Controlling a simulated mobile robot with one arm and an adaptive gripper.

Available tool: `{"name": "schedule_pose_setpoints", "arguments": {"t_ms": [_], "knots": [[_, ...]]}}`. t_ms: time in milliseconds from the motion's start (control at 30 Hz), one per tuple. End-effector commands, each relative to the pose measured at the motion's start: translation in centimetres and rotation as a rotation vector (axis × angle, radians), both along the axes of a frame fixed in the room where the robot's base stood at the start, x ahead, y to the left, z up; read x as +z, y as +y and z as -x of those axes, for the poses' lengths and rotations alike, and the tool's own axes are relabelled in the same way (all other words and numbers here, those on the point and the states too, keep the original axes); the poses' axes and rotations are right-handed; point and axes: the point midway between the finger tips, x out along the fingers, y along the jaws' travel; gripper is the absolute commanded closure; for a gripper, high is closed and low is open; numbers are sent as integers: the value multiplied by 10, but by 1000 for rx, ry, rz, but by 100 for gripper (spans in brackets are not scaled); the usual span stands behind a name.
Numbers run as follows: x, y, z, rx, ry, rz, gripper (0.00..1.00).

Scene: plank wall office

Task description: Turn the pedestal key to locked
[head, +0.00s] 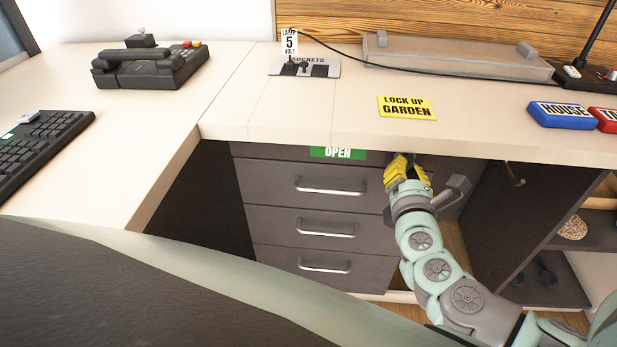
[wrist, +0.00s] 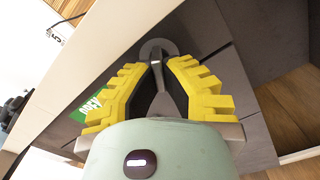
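The pedestal (head: 300,190) is a dark grey drawer unit under the desk, with a green "OPEN" label (head: 337,152) at its top edge. My gripper (head: 402,165), with yellow fingers, is at the pedestal's upper right corner, just below the desk edge. In the wrist view, its fingertips (wrist: 156,66) are apart, on either side of a grey round lock piece with the key (wrist: 157,50) on the dark front. I cannot tell whether the fingers touch it. The green label also shows in the wrist view (wrist: 92,104), left of the fingers. The head view hides the key behind my gripper.
The desk top (head: 300,110) overhangs the pedestal closely above my gripper. A yellow "LOCK UP GARDEN" sign (head: 407,108) lies on it. A dark panel (head: 515,215) and shelves stand to the right. Several drawer handles (head: 330,187) stick out on the left.

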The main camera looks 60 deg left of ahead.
Motion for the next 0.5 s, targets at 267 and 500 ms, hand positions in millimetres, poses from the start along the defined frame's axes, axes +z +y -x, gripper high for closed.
{"name": "schedule_pose_setpoints", "arguments": {"t_ms": [267,500], "knots": [[-3,0,-1,-4,62,-53,100],[-2,0,0,-1,191,-160,100]]}}
